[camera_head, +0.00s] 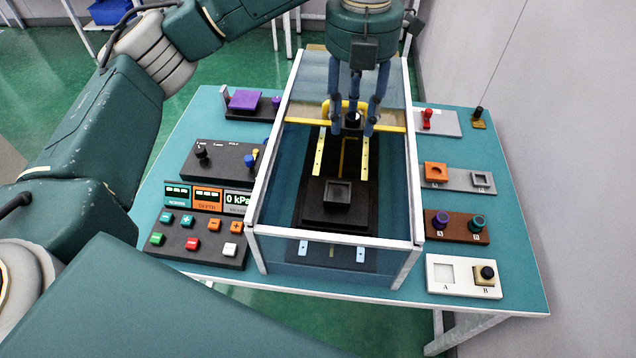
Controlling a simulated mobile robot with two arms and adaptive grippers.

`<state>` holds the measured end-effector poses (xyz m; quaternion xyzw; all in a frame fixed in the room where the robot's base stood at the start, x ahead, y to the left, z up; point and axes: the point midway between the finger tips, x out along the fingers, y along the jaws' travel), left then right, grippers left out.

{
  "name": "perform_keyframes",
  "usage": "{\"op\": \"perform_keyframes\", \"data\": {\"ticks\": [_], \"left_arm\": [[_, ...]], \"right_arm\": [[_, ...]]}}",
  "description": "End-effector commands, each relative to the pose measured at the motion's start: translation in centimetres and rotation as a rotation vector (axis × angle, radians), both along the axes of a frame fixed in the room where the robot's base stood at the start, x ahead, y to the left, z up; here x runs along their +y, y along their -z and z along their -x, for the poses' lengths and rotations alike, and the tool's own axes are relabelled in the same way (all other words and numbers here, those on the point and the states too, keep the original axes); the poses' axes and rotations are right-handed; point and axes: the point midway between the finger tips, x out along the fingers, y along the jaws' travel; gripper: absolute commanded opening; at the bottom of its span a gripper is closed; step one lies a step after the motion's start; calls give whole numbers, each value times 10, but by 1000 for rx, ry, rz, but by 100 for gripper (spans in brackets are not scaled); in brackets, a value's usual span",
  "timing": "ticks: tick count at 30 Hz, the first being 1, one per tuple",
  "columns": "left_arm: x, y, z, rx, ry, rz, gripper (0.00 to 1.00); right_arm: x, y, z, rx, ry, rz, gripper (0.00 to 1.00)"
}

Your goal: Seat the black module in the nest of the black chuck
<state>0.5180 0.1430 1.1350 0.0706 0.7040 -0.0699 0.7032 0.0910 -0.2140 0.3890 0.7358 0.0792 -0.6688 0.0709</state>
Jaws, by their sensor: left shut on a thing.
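My left gripper (353,128) comes down from the top, over the clear-walled box. Its blue fingers are shut on a small dark piece, which looks like the black module (353,118); the fingers hide most of it. A yellow bar with a raised handle passes close by, so their exact contact is hard to see. The black chuck (338,213) is inside the box, below and nearer in the picture than the gripper. Its square raised nest (338,193) looks empty. My right gripper is not in view.
The box's white frame (330,239) and walls surround the chuck. A yellow bar (393,129) crosses the box. A white tray (463,290) has an empty square A and a black-knobbed beige block (486,277) at B. Button panels (196,245) stand left; other fixtures stand right.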

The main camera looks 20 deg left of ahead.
Motion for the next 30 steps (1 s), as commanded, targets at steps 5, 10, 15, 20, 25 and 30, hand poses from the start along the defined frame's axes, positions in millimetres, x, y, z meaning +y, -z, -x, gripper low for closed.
{"op": "perform_keyframes", "data": {"ticks": [5,10,15,20,25,30], "left_arm": [[10,-1,0,2,7,6,6],[10,35,2,8,8,6,6],[11,81,2,8,6,6,6],[11,117,1,5,4,3,6],[11,143,0,1,4,5,6],[11,155,0,2,4,5,6]], "right_arm": [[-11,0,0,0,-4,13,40],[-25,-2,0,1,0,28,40],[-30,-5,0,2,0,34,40],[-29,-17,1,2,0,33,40],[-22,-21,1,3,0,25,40],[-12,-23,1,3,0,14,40]]}}
